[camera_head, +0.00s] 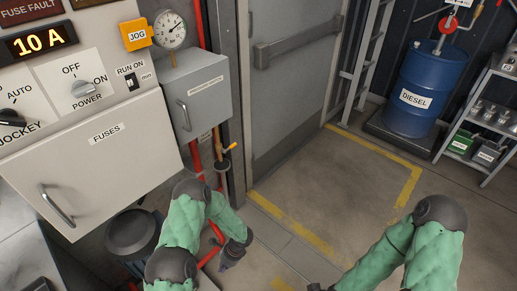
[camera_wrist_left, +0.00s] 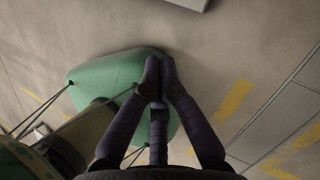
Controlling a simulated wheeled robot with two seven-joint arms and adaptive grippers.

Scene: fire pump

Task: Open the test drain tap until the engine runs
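A small yellow lever (camera_head: 229,147), which looks like the test drain tap, sits on the pipework below the grey box, right of the fuse cabinet. A dark cup-like fitting (camera_head: 222,165) is just under it. My left gripper (camera_head: 232,262) is low over the floor, below and apart from the lever. In the left wrist view its dark fingers (camera_wrist_left: 156,78) meet at the tips with nothing seen between them. My right arm comes in at lower right; only a dark bit of its hand end shows at the bottom edge.
The fuse cabinet (camera_head: 95,155) and the grey box (camera_head: 192,95) overhang at the left, with red pipes (camera_head: 197,160) below. A dark cylinder (camera_head: 130,238) stands beside my left arm. A blue diesel drum (camera_head: 424,90) and a shelf are at the right. The yellow-marked floor (camera_head: 335,195) is clear.

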